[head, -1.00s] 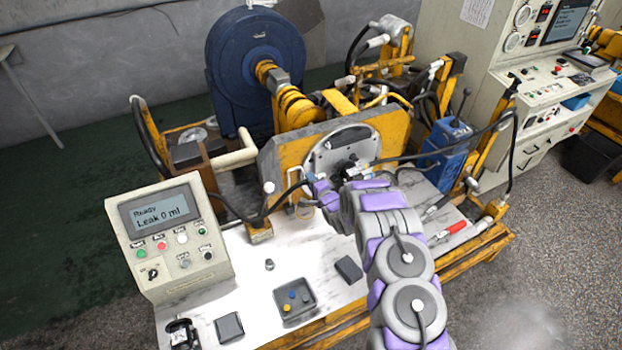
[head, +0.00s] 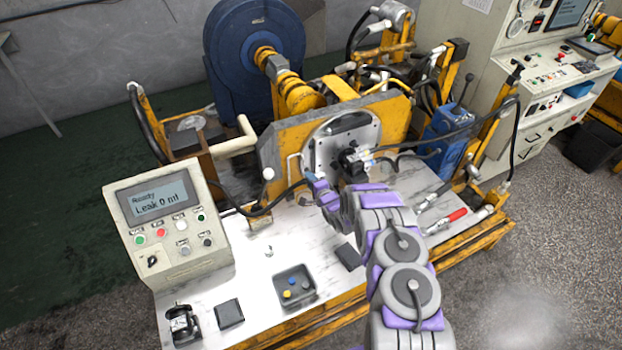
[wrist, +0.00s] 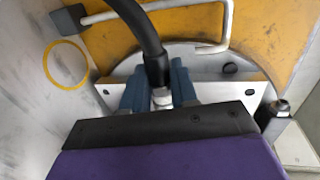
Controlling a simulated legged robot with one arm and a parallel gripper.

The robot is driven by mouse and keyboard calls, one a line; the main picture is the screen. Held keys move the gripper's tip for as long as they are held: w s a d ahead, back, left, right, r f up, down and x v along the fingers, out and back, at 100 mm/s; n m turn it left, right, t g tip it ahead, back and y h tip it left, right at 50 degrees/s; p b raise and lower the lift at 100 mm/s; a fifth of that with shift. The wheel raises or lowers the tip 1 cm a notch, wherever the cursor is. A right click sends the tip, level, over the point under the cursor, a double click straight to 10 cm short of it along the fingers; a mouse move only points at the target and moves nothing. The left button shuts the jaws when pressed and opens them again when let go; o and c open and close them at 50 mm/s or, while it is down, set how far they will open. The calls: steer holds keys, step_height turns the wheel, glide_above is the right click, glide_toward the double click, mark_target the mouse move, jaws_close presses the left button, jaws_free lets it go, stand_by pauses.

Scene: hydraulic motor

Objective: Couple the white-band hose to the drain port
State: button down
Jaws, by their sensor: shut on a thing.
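My gripper (wrist: 158,88) is shut, its blue fingers on either side of a pale metal hose fitting (wrist: 161,98). A black hose (wrist: 140,30) runs up from that fitting in the wrist view. No white band can be told for sure. In the head view my gripper (head: 311,182) is left of the dark motor (head: 353,164), apart from it, and the hose (head: 262,210) curves away to the left. The motor is mounted at the round grey plate (head: 330,145). I cannot make out the drain port.
A yellow frame (head: 392,122) stands behind the plate. A control box (head: 165,230) reads "Ready, Leak 0 ml". A tray of caps (head: 295,287) and dark blocks lie on the white bench. Other hoses (head: 420,138) reach the motor from the right. A thin bent handle (wrist: 228,22) is close by.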

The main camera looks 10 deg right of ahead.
stand_by(0.3)
steer(key=w+d+b, duration=0.2)
steer(key=d, duration=0.5)
steer(key=shift+w+d, duration=0.25)
stand_by(0.4)
steer(key=shift+w+d+b, duration=0.25)
steer(key=shift+d+b, duration=0.4)
steer(key=shift+d, duration=0.25)
stand_by(1.0)
steer(key=c, duration=0.8)
jaws_free()
steer(key=shift+a, duration=0.1)
steer(key=shift+s+r, duration=0.1)
steer(key=shift+c, duration=0.2)
steer(key=p+v, duration=0.2)
steer(key=v, duration=0.5)
